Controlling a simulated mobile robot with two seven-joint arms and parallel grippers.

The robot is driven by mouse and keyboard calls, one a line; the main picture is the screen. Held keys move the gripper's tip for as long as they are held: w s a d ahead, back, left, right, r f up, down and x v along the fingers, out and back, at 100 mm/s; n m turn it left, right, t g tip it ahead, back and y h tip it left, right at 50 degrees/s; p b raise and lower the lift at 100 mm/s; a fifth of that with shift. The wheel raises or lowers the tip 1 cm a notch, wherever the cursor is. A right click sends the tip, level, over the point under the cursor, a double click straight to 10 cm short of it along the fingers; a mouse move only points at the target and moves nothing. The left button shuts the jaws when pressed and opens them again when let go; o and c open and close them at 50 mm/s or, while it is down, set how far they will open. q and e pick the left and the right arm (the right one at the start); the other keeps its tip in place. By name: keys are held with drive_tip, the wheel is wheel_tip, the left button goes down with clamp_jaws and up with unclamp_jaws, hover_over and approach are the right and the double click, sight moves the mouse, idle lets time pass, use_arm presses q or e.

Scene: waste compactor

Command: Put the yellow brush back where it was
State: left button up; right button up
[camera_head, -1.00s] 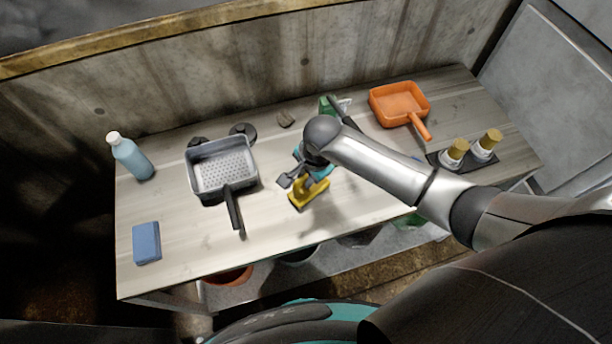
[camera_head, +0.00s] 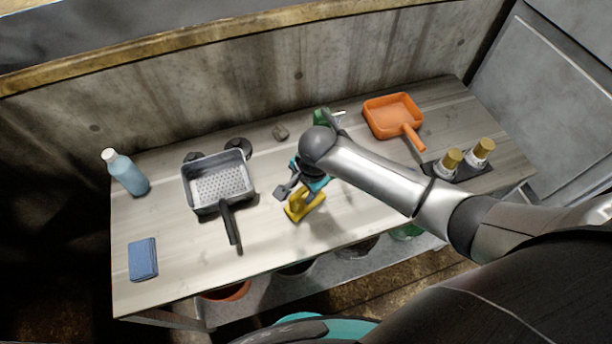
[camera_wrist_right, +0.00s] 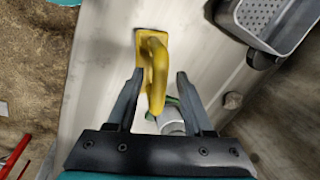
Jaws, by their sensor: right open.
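The yellow brush (camera_head: 306,204) rests on the table near its front middle, just below my right gripper (camera_head: 288,190) in the head view. In the right wrist view the yellow brush (camera_wrist_right: 155,62) shows its flat base and curved handle. My right gripper (camera_wrist_right: 158,75) is open, with one finger on each side of the handle. A gap shows on both sides of the handle in that view. The wrist hides part of the brush and table in the head view. My left gripper is not in view.
A grey perforated pan (camera_head: 222,183) stands left of the brush. A blue bottle (camera_head: 127,173) and blue sponge (camera_head: 143,259) are at far left. An orange dustpan (camera_head: 393,117), two gold-capped bottles (camera_head: 465,158) and a green item (camera_head: 322,116) lie right and behind. Bare table surrounds the brush's front.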

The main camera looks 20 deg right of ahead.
sight(309, 209)
wheel_tip(309, 209, up, 11)
drive_tip(key=s+d+p, duration=0.1)
drive_tip(key=s+p, duration=0.1)
drive_tip(key=shift+f, duration=0.1)
